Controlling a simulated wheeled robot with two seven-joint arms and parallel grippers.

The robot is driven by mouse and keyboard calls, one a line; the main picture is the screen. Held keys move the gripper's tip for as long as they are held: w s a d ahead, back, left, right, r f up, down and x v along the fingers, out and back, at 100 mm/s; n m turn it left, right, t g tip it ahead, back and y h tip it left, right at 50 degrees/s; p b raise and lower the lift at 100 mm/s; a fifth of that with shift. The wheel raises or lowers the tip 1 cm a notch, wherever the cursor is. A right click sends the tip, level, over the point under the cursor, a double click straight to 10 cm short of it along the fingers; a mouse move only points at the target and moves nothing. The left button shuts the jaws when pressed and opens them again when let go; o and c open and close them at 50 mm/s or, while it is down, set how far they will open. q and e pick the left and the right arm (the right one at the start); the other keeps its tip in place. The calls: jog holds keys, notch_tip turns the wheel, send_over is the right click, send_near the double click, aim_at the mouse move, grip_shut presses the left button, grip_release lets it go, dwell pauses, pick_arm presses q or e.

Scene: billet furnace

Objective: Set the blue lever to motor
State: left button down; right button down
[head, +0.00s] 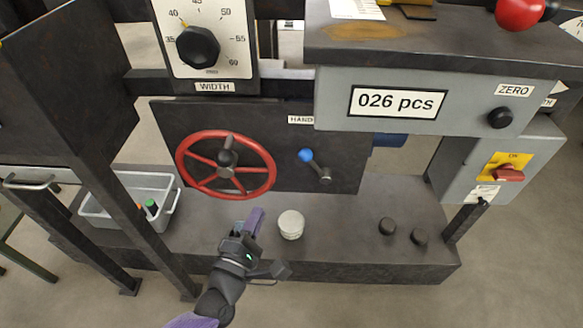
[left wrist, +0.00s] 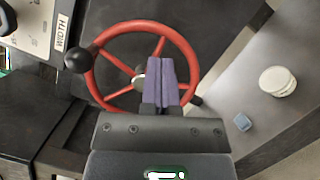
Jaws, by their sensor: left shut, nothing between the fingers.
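The blue lever (head: 306,156) is on the dark panel right of the red handwheel. Its blue knob points up and left from a grey pivot, below the HAND label (head: 300,119). No MOTOR label can be read; the grey counter box covers the panel's upper right. My left gripper (head: 257,212) is shut and empty, below and left of the lever and apart from it. In the left wrist view its purple fingers (left wrist: 167,78) are closed together in front of the red handwheel (left wrist: 182,48). I cannot make out the lever there. My right gripper is not in view.
The red handwheel (head: 227,165) is beside the lever. The grey counter box (head: 470,99) overhangs at upper right. A grey bin (head: 95,214) stands left.

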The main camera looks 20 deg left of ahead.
aim_at(315, 167)
pick_arm(q)
jog(key=w+d+r+b, duration=0.2)
jog(key=w, duration=1)
jog(key=shift+d+r, duration=0.15)
jog(key=shift+d, duration=0.2)
jog(key=shift+w, duration=0.1)
jog(key=shift+r, duration=0.1)
